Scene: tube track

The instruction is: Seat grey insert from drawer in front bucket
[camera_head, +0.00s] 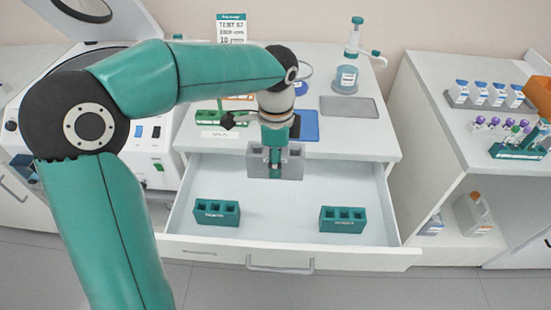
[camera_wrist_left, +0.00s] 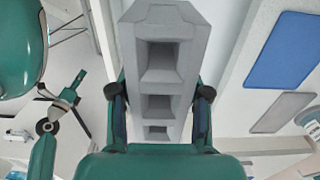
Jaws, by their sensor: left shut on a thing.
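The grey insert (camera_head: 291,164) is a block with square openings. My left gripper (camera_head: 274,158) is shut on it and holds it over the back part of the open drawer (camera_head: 275,213). In the left wrist view the grey insert (camera_wrist_left: 160,85) sits between the two fingers of my left gripper (camera_wrist_left: 160,105), its openings facing the camera. I cannot tell how high above the drawer floor it is. The centrifuge (camera_head: 150,110) is at the left, partly behind my left arm; no bucket can be made out. My right gripper is not in view.
Two teal inserts, one left (camera_head: 216,212) and one right (camera_head: 343,219), stand in the drawer. The counter above holds a green rack (camera_head: 209,117), a blue mat (camera_head: 309,126), a grey mat (camera_head: 348,106) and a dispenser bottle (camera_head: 346,78). A side counter with vials (camera_head: 480,93) stands right.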

